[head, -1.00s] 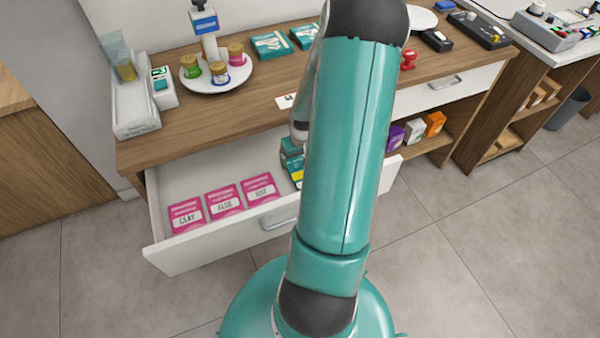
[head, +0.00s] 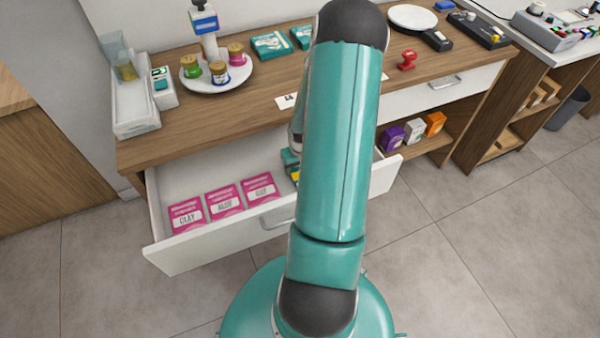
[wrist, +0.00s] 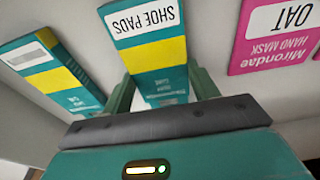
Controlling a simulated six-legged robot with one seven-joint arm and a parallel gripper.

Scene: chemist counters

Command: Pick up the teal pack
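The teal pack labelled "SHOE PADS" (wrist: 150,55) has a white label and a yellow band and shows at the top middle of the wrist view. My gripper (wrist: 165,85) is open, with one teal finger on either side of the pack's near end; whether the fingers touch it I cannot tell. A second teal pack (wrist: 52,75) with a yellow band lies to its left. In the head view my arm hides most of the gripper and the teal packs in the open drawer (head: 205,250).
Pink packs (head: 226,201) lie in the drawer's left part; the "OAT" one (wrist: 275,38) is right of the gripper in the wrist view. The wooden counter (head: 225,115) overhangs the drawer. It holds a round white stand (head: 240,80) with jars and more teal packs (head: 270,45).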

